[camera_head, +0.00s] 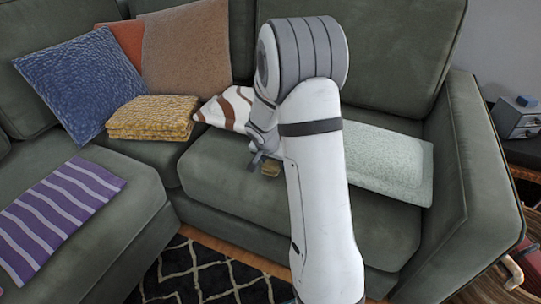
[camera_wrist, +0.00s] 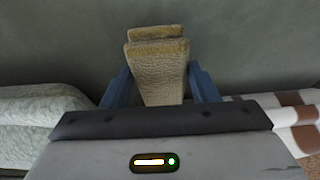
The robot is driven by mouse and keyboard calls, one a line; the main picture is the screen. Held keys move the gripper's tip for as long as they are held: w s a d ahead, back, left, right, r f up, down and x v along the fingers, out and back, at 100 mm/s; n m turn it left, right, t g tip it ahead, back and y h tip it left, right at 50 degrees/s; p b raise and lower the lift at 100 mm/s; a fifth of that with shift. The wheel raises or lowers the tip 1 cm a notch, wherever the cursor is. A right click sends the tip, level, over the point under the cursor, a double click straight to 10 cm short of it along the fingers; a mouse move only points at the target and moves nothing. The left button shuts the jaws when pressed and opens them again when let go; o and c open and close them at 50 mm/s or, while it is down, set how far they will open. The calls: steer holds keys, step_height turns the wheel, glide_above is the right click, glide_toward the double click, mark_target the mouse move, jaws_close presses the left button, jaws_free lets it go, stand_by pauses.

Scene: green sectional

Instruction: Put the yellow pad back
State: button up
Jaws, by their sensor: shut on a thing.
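My gripper (camera_head: 262,162) is low over the middle seat of the green sofa, mostly behind my arm in the head view. In the wrist view my gripper (camera_wrist: 160,86) has its blue fingers on both sides of a small yellow-tan pad (camera_wrist: 157,72), shut on it. The pad (camera_head: 271,169) shows only as a small bit below the gripper in the head view. I cannot tell whether it touches the seat. A larger folded yellow textured stack (camera_head: 152,118) lies on the sofa's corner seat, left of my gripper.
A brown-and-white patterned cushion (camera_head: 232,108) lies behind my gripper. A pale green cushion (camera_head: 388,160) lies at right. Blue (camera_head: 80,82) and brown (camera_head: 186,48) cushions lean at the back left. The front middle seat is clear.

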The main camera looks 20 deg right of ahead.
steer(key=shift+w+d, duration=0.45)
steer(key=shift+d, duration=0.05)
steer(key=shift+w+d, duration=1.1)
steer(key=shift+w+d+f, duration=0.1)
steer(key=shift+f, duration=0.65)
steer(key=shift+f+b, duration=0.2)
steer(key=shift+b, duration=0.35)
steer(key=o, duration=1.1)
steer(key=shift+r, duration=0.1)
